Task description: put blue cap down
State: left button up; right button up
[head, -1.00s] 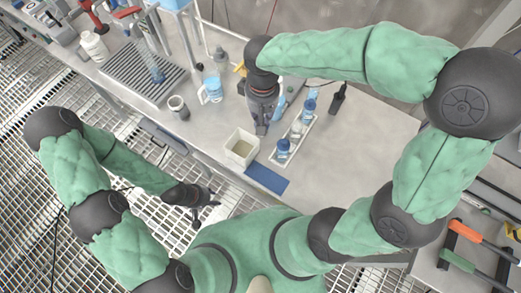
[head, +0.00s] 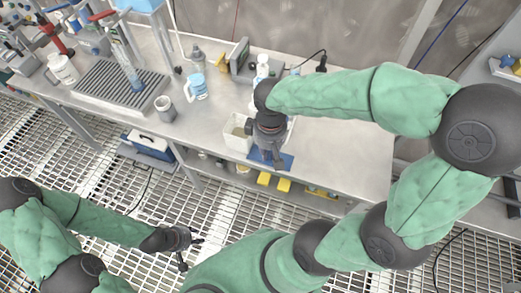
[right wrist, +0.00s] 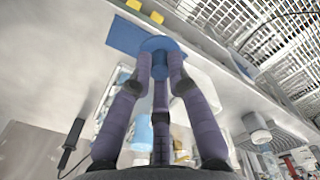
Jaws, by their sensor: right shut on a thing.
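In the right wrist view, the blue cap (right wrist: 158,44) is round and sits between the fingertips of my right gripper (right wrist: 160,62), which is shut on it. The cap appears close to or over the edge of a flat blue mat (right wrist: 122,38); I cannot tell whether it touches. In the head view, my right gripper (head: 272,162) points down at the blue mat (head: 286,160) near the table's front edge and hides the cap. My left gripper (head: 190,250) is empty, its fingers spread, over the grated floor away from the table.
A square white container (head: 237,138) stands just left of my right gripper. My right arm hides most of the bottle tray. The tabletop (head: 345,150) on the right is clear.

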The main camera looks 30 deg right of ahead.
jog(key=w+f+b, duration=0.1)
jog(key=w+f, duration=0.1)
jog(key=w+d+f+b, duration=0.1)
jog(key=w+f, duration=0.1)
jog(key=w, duration=0.1)
jog(key=w+f+b, duration=0.1)
jog(key=w+f, duration=0.1)
jog(key=f, duration=0.1)
jog(key=shift+w+d, duration=0.35)
jog(key=shift+w+f+b, duration=0.25)
jog(key=shift+b, duration=0.05)
jog(key=shift+w+f+b, duration=0.1)
jog(key=shift+f+b, duration=0.8)
jog(key=shift+f, duration=0.65)
jog(key=shift+f, duration=0.2)
jog(key=o, duration=0.8)
jog(key=shift+o, duration=0.2)
jog(key=shift+r, duration=0.1)
notch_tip(320, 180, up, 12)
jog(key=p, duration=0.5)
jog(key=shift+r, duration=0.15)
